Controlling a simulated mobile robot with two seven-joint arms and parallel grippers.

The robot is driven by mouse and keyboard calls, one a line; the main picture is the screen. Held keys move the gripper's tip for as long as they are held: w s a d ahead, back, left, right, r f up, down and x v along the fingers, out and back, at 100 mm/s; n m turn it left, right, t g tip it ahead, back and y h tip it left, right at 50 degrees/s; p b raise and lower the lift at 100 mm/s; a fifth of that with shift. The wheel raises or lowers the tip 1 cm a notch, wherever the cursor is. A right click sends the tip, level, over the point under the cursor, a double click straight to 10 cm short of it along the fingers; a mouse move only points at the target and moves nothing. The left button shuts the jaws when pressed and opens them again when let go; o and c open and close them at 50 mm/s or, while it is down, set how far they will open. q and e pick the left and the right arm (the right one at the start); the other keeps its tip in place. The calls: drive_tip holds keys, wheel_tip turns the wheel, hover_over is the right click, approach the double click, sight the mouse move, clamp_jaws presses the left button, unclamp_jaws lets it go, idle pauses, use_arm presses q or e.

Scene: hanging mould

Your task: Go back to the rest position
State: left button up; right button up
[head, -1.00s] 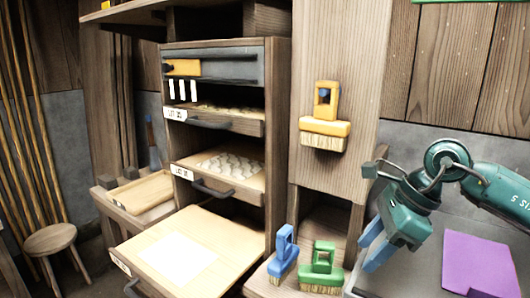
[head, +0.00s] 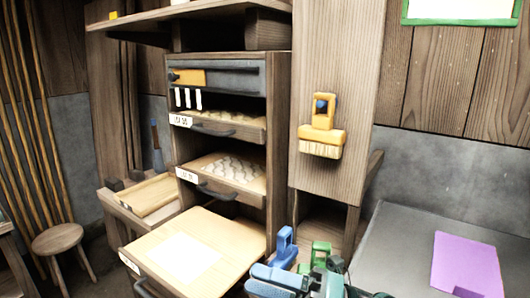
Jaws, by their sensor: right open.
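My right gripper (head: 268,280) is low at the bottom centre of the head view, in front of the brushes. Its blue fingers point left; it is open, with nothing seen between them. A blue brush (head: 284,243) and a green brush (head: 320,252) stand just behind it, their lower parts hidden by the gripper. A yellow brush (head: 321,137) hangs upright on the wooden post (head: 335,60), well above the gripper. My left gripper is not in view.
A wooden drawer cabinet (head: 279,150) stands left of the post, with its lowest drawer (head: 222,226) pulled far out. A grey table (head: 400,240) with a purple sheet (head: 467,263) is at right. A stool (head: 58,238) stands at far left.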

drive_tip(key=w+d+f+m+t+h+p, duration=0.1)
drive_tip(key=d+f+m+t+h, duration=0.45)
drive_tip(key=m, duration=0.65)
drive_tip(key=w+d+f+m+t+h+p, duration=0.1)
drive_tip(key=d+f+m+t+h, duration=0.1)
drive_tip(key=f+m+t+h, duration=0.75)
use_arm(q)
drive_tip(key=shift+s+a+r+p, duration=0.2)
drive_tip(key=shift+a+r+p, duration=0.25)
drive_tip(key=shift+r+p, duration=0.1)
use_arm(e)
drive_tip(key=s+d+f+m+g+h, duration=0.1)
drive_tip(key=s+d+f+m+g, duration=0.2)
drive_tip(key=s+f+m, duration=0.3)
drive_tip(key=s+d+f+m+g+h, duration=0.1)
drive_tip(key=s+d+f+m+g, duration=0.2)
drive_tip(key=s+f+m, duration=0.3)
drive_tip(key=shift+s+d+f+m+g+h, duration=0.2)
drive_tip(key=shift+s+d+m+g+h, duration=0.15)
drive_tip(key=shift+s+m+g, duration=0.45)
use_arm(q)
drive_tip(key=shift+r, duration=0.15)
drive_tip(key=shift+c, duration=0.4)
use_arm(e)
drive_tip(key=shift+w, duration=0.15)
